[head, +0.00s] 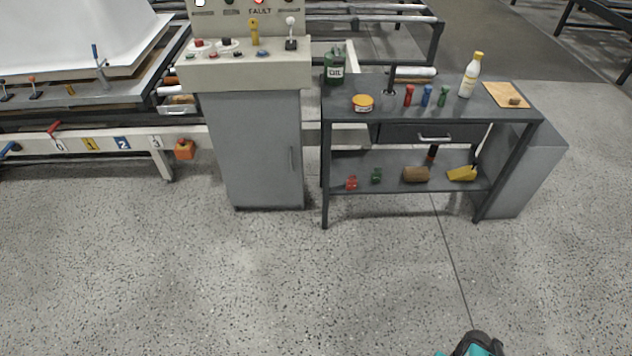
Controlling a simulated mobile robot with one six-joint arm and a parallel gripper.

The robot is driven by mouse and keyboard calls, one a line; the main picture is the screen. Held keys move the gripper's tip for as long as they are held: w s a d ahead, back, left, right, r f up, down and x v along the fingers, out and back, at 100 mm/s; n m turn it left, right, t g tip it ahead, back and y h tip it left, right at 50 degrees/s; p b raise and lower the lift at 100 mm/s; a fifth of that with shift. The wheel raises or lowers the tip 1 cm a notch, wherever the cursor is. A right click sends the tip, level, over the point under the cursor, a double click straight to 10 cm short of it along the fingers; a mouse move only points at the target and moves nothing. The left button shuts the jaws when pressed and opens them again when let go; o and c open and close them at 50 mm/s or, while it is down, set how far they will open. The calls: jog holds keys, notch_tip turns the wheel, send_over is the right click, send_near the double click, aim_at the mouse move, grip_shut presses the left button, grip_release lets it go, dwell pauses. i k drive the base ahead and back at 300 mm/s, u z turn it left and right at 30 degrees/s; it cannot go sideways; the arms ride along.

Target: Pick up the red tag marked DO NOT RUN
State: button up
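I cannot make out a red tag with readable DO NOT RUN lettering in the head view. A small red item (351,183) lies on the lower shelf of the workbench, next to a small green item (376,176); both are too small to identify. A red upright item (408,95) stands on the bench top beside a blue one (427,95) and a green one (443,96). My gripper's fingers are not in view; only a dark and teal part of my own body shows at the bottom edge.
A grey control cabinet (253,140) with FAULT lettering stands left of the workbench (350,125). The bench top holds a green can (334,68), an orange-lidded tub (362,103) and a white bottle (469,77). A numbered machine frame (80,143) is at left. The foreground floor is clear.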

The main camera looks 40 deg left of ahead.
aim_at(350, 184)
jog(key=u, duration=0.25)
jog(key=k, duration=0.3)
jog(key=u, duration=2.25)
jog(key=k, duration=0.65)
jog(key=z, duration=0.4)
jog(key=i, duration=1.5)
jog(key=u, duration=0.15)
